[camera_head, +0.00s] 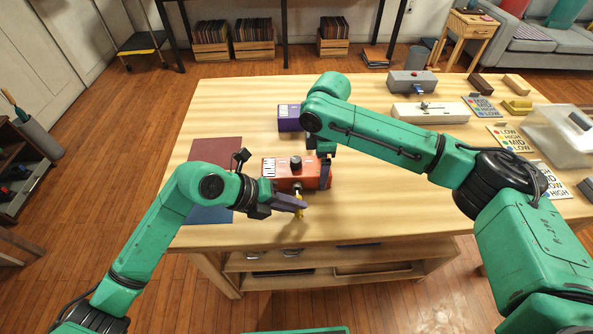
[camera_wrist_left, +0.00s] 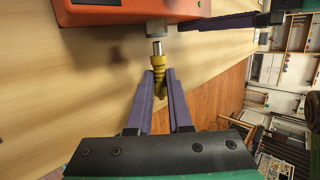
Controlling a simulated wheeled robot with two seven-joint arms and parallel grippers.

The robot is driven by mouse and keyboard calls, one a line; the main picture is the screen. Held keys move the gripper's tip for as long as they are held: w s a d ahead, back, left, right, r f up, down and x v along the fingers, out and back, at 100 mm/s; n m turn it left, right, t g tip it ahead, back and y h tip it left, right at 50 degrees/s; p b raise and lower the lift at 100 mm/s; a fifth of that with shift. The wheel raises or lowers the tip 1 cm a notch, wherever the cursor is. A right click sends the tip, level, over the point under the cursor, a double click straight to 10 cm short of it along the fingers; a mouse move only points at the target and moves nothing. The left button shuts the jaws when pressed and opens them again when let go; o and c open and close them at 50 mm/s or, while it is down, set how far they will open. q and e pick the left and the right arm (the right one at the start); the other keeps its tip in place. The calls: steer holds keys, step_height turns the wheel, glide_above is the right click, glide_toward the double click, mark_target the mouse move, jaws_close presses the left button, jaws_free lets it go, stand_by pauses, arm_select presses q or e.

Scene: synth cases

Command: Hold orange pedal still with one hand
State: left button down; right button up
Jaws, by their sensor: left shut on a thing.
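The orange pedal (camera_head: 283,173) sits on the table, with a black knob on top. Its orange body also shows in the left wrist view (camera_wrist_left: 115,12). My left gripper (camera_head: 301,204) is shut on a yellow plug (camera_wrist_left: 158,75) in front of the pedal. My right gripper (camera_head: 325,170) reaches down at the pedal's right end. One purple finger (camera_wrist_left: 222,22) lies along the pedal's front side in the left wrist view. The other finger's contact is hidden.
A purple box (camera_head: 290,118) stands behind the pedal. A red and blue mat (camera_head: 214,152) lies to the left. A grey box (camera_head: 411,82), a white box (camera_head: 431,112), printed cards and a clear bin (camera_head: 563,138) are at the right. The table's front edge is close to the plug.

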arm_select(q)
steer(key=shift+s, duration=1.1)
steer(key=shift+a, duration=0.1)
steer(key=w+a+n, duration=0.1)
steer(key=a+n, duration=0.1)
steer(key=a, duration=0.1)
steer(key=w+a+r+n, duration=0.1)
steer(key=w+a, duration=0.1)
steer(key=a, duration=0.1)
steer(key=w+a+r+n+t, duration=0.1)
steer(key=a+n, duration=0.1)
steer(key=a, duration=0.2)
steer(key=shift+w+n, duration=0.3)
steer(key=w+a+r+n+t, duration=0.1)
steer(key=a+r+n, duration=0.15)
steer(key=a, duration=0.35)
steer(key=w+a+r+n+t, duration=0.1)
steer(key=a+r+n, duration=0.1)
steer(key=a+n, duration=0.3)
steer(key=shift+m+y, duration=0.3)
steer(key=shift+m, duration=0.45)
steer(key=shift+a+f, duration=0.2)
steer(key=shift+f, duration=0.85)
steer(key=shift+a+f, duration=0.2)
steer(key=shift+f, duration=0.9)
steer(key=shift+a+f, duration=0.2)
steer(key=shift+f, duration=0.85)
steer(key=c, duration=0.8)
jaws_free()
steer(key=shift+o, duration=0.2)
